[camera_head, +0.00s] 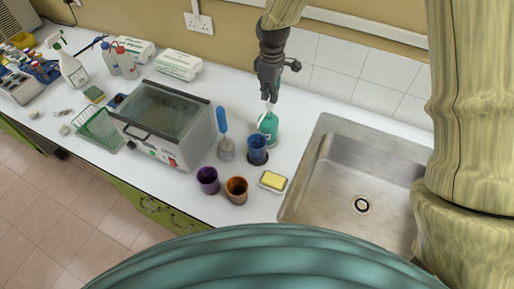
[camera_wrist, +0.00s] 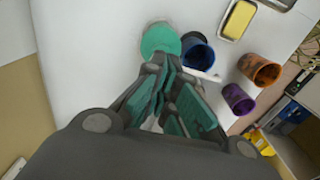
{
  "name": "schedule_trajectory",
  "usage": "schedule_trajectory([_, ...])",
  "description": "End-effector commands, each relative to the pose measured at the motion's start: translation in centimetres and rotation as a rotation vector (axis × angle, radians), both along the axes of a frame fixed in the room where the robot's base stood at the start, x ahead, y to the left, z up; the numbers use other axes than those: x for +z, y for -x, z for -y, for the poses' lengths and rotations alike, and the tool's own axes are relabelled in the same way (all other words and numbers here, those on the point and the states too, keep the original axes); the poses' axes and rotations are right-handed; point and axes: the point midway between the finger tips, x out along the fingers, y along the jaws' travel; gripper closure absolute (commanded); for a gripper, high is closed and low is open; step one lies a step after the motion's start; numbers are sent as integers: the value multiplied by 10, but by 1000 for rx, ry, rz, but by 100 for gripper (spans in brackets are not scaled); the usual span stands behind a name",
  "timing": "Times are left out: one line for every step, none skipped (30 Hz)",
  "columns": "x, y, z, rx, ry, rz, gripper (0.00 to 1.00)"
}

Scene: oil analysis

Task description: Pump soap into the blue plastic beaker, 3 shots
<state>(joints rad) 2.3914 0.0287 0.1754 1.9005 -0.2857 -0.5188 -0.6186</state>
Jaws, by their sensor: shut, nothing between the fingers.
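The green soap bottle (camera_head: 268,126) stands on the white counter left of the sink, and it also shows in the wrist view (camera_wrist: 160,40). Its white pump head (camera_head: 269,105) is right under my gripper (camera_head: 268,97). My gripper is shut and empty, pointing down over the pump; it also shows in the wrist view (camera_wrist: 163,75). Whether the fingers touch the pump I cannot tell. The blue plastic beaker (camera_head: 257,148) stands in front of the bottle, and it also shows in the wrist view (camera_wrist: 198,55). The beaker's inside cannot be made out clearly.
A purple beaker (camera_head: 208,180) and an orange-brown beaker (camera_head: 237,190) stand in front. A yellow sponge (camera_head: 272,181) lies on a dish by the sink (camera_head: 350,185). A blue-handled brush (camera_head: 223,130) stands between the bottle and a steel water bath (camera_head: 165,122).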

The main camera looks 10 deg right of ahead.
Motion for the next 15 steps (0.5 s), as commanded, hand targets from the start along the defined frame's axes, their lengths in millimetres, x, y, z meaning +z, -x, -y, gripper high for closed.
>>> schedule_trajectory([3, 0, 0, 0, 0, 0, 100])
schedule_trajectory([5, 0, 0, 0, 0, 0, 100])
schedule_trajectory([8, 0, 0, 0, -1, 1, 100])
schedule_trajectory([10, 0, 0, 0, -1, 1, 100])
schedule_trajectory([13, 0, 0, 0, -1, 1, 100])
schedule_trajectory([16, 0, 0, 0, -1, 1, 100])
schedule_trajectory([18, 0, 0, 0, -1, 1, 100])
schedule_trajectory([21, 0, 0, 0, -1, 1, 100])
schedule_trajectory([23, 0, 0, 0, 0, 0, 100])
schedule_trajectory([24, 0, 0, 0, -1, 1, 100])
schedule_trajectory([26, 0, 0, 0, -1, 1, 100])
schedule_trajectory([29, 0, 0, 0, 0, 0, 100])
schedule_trajectory([31, 0, 0, 0, 0, 0, 100])
schedule_trajectory([34, 0, 0, 0, 0, 0, 100])
schedule_trajectory([37, 0, 0, 0, 0, 0, 100])
